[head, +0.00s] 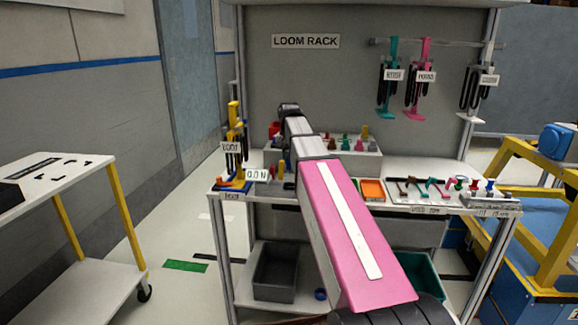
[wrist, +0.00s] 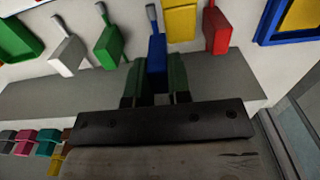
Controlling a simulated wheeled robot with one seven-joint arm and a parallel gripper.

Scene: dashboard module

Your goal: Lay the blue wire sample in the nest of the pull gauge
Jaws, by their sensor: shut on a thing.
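In the wrist view my gripper (wrist: 155,72) is shut on the blue wire sample (wrist: 156,50), a blue piece with a grey tip held between the dark green fingers. It is beside similar green, white and red pieces; whether it touches the surface behind it I cannot tell. In the head view my arm reaches over the bench to its back and hides much of the middle; the gripper's fingers and the blue sample do not show clearly there. A display reading 0.0 N (head: 257,174), apparently the pull gauge's, stands at the bench's left end. Its nest cannot be made out.
A grey tray (head: 366,164) with several coloured pieces stands at the bench's back. An orange tray (head: 371,189) and a row of small coloured pieces lie to the right. A yellow post (head: 234,118) stands at the left end. A white cart (head: 60,178) is at far left.

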